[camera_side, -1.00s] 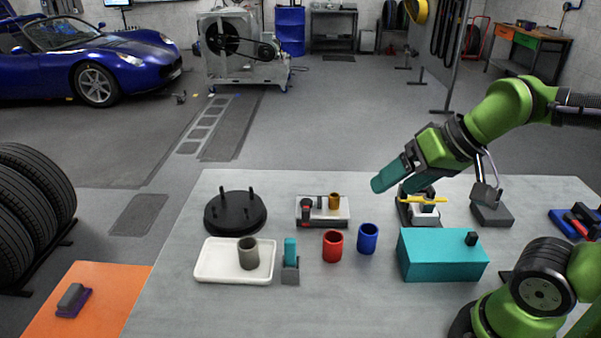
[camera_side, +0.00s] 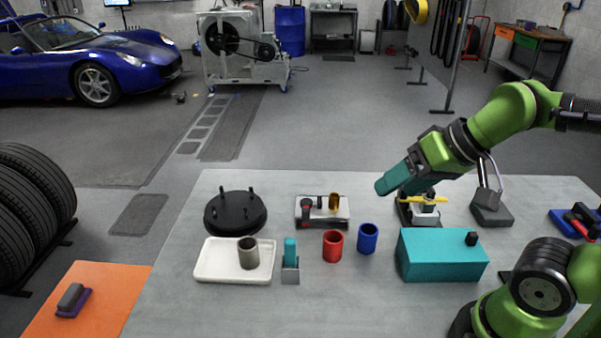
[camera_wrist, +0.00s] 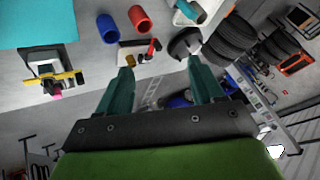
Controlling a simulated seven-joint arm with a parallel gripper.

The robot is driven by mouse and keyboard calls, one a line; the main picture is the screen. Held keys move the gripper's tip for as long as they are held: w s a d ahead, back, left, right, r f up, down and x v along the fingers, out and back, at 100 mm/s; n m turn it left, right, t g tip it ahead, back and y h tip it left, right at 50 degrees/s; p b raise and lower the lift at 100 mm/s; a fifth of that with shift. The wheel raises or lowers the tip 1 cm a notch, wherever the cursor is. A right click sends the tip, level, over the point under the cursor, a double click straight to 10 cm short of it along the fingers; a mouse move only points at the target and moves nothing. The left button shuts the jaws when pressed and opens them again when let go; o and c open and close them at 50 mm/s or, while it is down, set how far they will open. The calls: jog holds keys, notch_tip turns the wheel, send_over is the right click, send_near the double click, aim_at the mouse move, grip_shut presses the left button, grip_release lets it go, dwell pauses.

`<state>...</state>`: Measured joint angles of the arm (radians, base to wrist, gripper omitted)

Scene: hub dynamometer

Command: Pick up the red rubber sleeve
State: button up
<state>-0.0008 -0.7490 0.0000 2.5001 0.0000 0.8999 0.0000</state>
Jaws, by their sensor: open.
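The red rubber sleeve (camera_side: 333,246) is a short open-topped tube standing upright on the grey table. It also shows near the top of the wrist view (camera_wrist: 139,18). A similar blue sleeve (camera_side: 367,238) stands just to its right in the side view, and it shows in the wrist view too (camera_wrist: 107,28). My gripper (camera_side: 384,188) has teal fingers and is in the air above the table, up and to the right of the red sleeve. In the wrist view its two fingers (camera_wrist: 162,80) are spread apart with nothing between them.
A white tray (camera_side: 205,272) holds a grey sleeve (camera_side: 248,254). A teal-topped block (camera_side: 290,262) stands beside it. A black hub plate (camera_side: 236,214), a small fixture (camera_side: 322,213), a teal box (camera_side: 442,256) and a yellow-handled clamp (camera_side: 424,210) surround the sleeves. Table front is clear.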

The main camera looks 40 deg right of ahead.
jog(key=m+g+h, duration=0.2)
jog(key=m+g, duration=0.3)
jog(key=g, duration=0.2)
send_over(333, 237)
jog(key=s+a, duration=0.1)
jog(key=a, duration=0.1)
notch_tip(333, 237, down, 13)
jog(key=shift+s+d+f, duration=0.1)
jog(key=shift+d+f, duration=0.05)
jog(key=shift+f, duration=1.95)
jog(key=shift+s+d+f, duration=0.1)
jog(key=shift+f, duration=2)
jog(key=shift+c, duration=0.4)
jog(key=c, duration=0.7)
jog(key=shift+o, duration=0.2)
notch_tip(333, 237, up, 8)
jog(key=shift+d+r, duration=0.1)
